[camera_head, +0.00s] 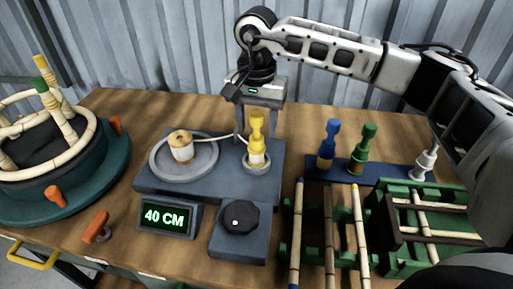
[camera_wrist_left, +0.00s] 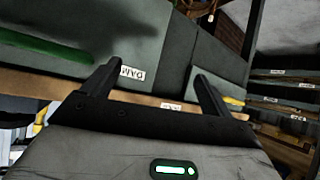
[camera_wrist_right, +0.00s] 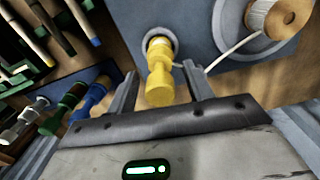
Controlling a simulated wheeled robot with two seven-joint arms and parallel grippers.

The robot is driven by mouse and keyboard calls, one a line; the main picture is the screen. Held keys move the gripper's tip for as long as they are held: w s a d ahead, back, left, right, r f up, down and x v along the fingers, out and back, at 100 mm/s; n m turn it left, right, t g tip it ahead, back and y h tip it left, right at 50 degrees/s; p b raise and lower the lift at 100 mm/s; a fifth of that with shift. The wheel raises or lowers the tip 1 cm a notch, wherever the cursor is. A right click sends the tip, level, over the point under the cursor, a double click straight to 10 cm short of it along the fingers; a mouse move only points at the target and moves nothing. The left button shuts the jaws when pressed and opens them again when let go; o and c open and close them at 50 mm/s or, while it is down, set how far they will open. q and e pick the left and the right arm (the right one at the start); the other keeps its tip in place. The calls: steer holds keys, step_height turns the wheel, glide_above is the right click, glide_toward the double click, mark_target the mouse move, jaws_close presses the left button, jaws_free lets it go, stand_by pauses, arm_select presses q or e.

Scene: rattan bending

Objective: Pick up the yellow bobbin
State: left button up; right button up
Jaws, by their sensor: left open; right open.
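The yellow bobbin (camera_head: 257,139) stands upright in a round holder at the right end of the grey winding machine (camera_head: 215,195). A cord runs to it from the spool (camera_head: 181,147) on the left plate. My right gripper (camera_head: 260,95) is open behind the bobbin, pointing down at the machine. In the right wrist view the yellow bobbin (camera_wrist_right: 159,72) appears between the two open fingers (camera_wrist_right: 162,88), with no clear contact. My left gripper (camera_wrist_left: 155,85) is open and empty, facing cabinet fronts in its own wrist view; it does not show in the head view.
Blue (camera_head: 327,144), green (camera_head: 363,148) and white (camera_head: 425,162) bobbins stand on a blue rack at the right. Rattan poles (camera_head: 328,235) lie on green supports in front. A round bending form (camera_head: 62,150) is at the left. The display (camera_head: 166,217) reads 40 CM beside a dark knob (camera_head: 239,217).

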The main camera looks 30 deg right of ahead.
jaws_close()
steer(key=shift+r, duration=0.1)
